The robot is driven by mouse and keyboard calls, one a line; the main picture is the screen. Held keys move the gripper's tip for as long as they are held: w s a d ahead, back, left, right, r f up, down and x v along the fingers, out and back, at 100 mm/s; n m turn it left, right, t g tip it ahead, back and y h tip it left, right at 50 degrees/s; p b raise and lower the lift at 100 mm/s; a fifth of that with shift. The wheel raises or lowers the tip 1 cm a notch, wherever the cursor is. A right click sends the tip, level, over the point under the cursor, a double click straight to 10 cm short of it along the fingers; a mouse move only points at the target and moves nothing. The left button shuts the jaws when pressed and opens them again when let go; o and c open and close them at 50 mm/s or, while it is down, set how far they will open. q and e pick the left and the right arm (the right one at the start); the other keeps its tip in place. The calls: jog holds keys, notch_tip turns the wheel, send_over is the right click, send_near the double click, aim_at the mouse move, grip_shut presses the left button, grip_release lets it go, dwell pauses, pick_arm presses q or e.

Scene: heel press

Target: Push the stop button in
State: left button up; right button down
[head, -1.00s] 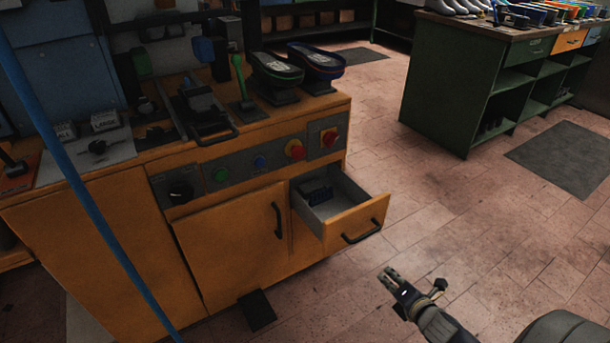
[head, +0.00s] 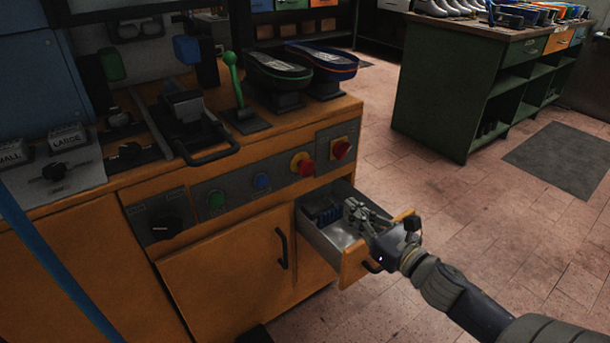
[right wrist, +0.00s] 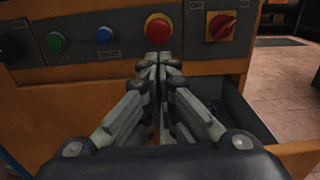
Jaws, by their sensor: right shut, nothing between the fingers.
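The stop button is a red mushroom cap (head: 306,167) on a yellow collar, set in the grey panel on the orange machine's front. My right gripper (head: 352,208) is shut and empty, above the open drawer. It is lower than the button and to its right in the head view, with a gap between them. The right gripper also fills the lower middle of the right wrist view (right wrist: 158,60). My left gripper is out of view.
A red rotary switch (head: 341,149) on a yellow plate sits right of the button. A blue button (head: 261,181) and a green button (head: 215,199) are to its left. The open drawer (head: 322,240) juts out beneath my right gripper. Floor is clear to the right.

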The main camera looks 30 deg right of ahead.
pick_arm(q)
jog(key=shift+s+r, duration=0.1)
pick_arm(e)
jog(key=shift+s+r, duration=0.1)
jog(key=shift+r, duration=0.05)
jog(key=b, duration=0.2)
send_near(310, 174)
jog(key=w, duration=0.7)
jog(key=shift+a, duration=0.3)
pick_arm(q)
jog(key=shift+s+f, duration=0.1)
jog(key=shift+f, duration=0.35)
pick_arm(e)
jog(key=shift+w, duration=0.1)
